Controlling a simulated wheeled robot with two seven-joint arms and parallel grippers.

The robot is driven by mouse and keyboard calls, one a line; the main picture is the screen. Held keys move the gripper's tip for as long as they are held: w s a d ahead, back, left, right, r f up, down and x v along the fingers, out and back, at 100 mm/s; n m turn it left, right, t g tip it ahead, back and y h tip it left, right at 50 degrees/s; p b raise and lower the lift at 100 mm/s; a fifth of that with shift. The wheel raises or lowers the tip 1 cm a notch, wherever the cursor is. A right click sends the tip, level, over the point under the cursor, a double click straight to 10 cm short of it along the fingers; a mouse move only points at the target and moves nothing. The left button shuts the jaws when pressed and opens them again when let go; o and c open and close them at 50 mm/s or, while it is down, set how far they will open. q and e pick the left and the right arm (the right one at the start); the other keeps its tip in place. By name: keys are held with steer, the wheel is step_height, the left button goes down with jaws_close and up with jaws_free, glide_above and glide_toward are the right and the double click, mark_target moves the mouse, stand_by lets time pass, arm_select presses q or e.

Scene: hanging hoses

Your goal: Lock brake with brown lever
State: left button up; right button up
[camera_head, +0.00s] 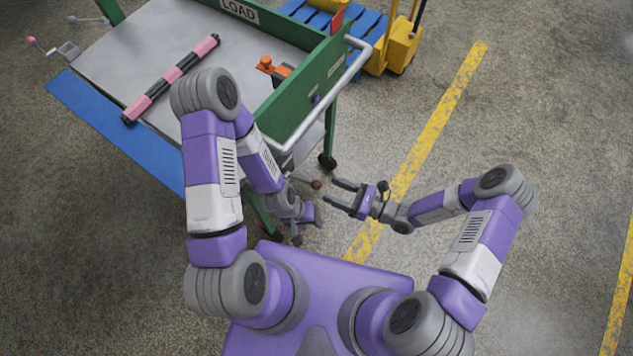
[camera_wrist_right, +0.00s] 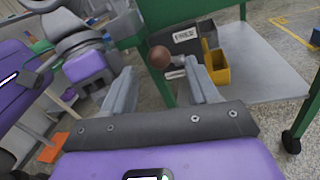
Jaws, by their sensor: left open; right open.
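The brown lever shows as a dark round brown knob (camera_head: 316,184) on a thin rod beside the cart's lower corner. In the right wrist view the knob (camera_wrist_right: 159,57) appears between my finger tips, with a short pale rod to its right. My right gripper (camera_head: 331,192) is open and empty, its tips pointing left at the knob with a small gap. My left gripper (camera_head: 296,232) is open below the cart's corner, partly hidden by its own arm. The rod's mount is hidden in the head view.
The green-framed cart (camera_head: 290,105) has a grey top (camera_head: 110,60) holding a pink-and-black bar (camera_head: 172,78) and an orange-and-black object (camera_head: 272,70). A grey rail (camera_head: 335,90) runs along its side. A yellow pallet truck (camera_head: 400,45) stands behind. Floor to the right is clear.

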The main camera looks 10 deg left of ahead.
mark_target(317, 184)
steer(key=a, duration=0.6)
steer(key=shift+w+a, duration=0.2)
steer(key=shift+w, duration=0.2)
steer(key=shift+b, duration=0.3)
jaws_close()
